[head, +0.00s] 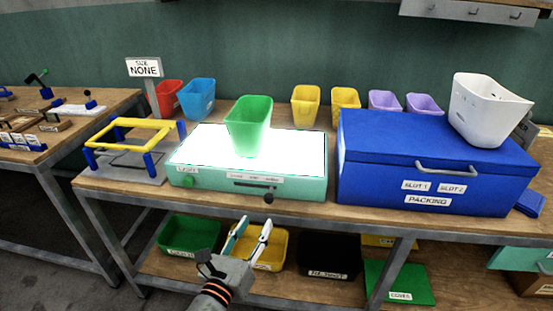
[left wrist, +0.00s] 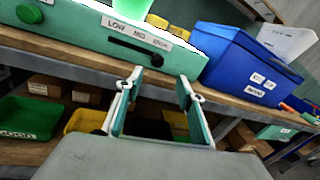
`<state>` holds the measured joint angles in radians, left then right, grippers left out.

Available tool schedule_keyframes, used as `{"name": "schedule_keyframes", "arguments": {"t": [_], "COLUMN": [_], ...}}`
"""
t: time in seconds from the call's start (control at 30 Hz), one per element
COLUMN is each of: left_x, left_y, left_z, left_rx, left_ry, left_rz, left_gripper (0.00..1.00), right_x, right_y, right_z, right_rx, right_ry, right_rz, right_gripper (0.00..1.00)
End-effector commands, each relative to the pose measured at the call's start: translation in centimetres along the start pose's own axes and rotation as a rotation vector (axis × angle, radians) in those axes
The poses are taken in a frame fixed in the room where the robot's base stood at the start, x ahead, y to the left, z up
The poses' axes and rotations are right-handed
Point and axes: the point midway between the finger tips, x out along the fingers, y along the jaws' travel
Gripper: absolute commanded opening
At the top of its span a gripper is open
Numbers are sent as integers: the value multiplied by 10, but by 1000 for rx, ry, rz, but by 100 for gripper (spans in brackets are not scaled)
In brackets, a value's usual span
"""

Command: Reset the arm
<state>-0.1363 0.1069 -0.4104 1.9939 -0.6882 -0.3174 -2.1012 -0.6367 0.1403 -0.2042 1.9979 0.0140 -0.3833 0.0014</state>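My left gripper (head: 250,240) is open and empty in the head view, low in front of the workbench's front edge. In the left wrist view its two fingers (left wrist: 156,100) stand apart with nothing between them, just below the lit box's slider. The lit box (head: 215,183) is pale green with a glowing white top, a green button and a dark slider knob (head: 268,198). A green bin (head: 248,122) stands on the glowing top. My right gripper is in neither view.
A blue packing box (head: 380,186) with a white bin (head: 485,108) on its lid stands to the right. Coloured bins line the back. Crates, including a green one (head: 188,236), fill the lower shelf.

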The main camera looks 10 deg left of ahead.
Motion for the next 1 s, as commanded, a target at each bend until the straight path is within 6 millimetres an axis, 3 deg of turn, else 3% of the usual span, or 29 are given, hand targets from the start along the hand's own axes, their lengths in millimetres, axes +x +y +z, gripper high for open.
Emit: {"name": "schedule_keyframes", "arguments": {"t": [0.17, 0.27, 0.67, 0.8, 1.0], "left_x": [-8, -22, -116, -156, -205], "left_y": [6, 14, 52, 61, 70], "left_z": [-13, -34, -136, -167, -198], "left_rx": [-133, -360, -1570, -1982, -2453], "left_ry": [32, 80, 211, 185, 82], "left_rz": [13, 41, 354, 519, 746], "left_gripper": [38, 38, 38, 38, 38], "right_x": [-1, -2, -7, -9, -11], "right_y": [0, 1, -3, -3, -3], "right_z": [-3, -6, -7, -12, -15], "right_rx": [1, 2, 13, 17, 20], "right_ry": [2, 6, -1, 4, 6], "right_rz": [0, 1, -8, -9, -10], "right_gripper": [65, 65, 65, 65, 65]}}
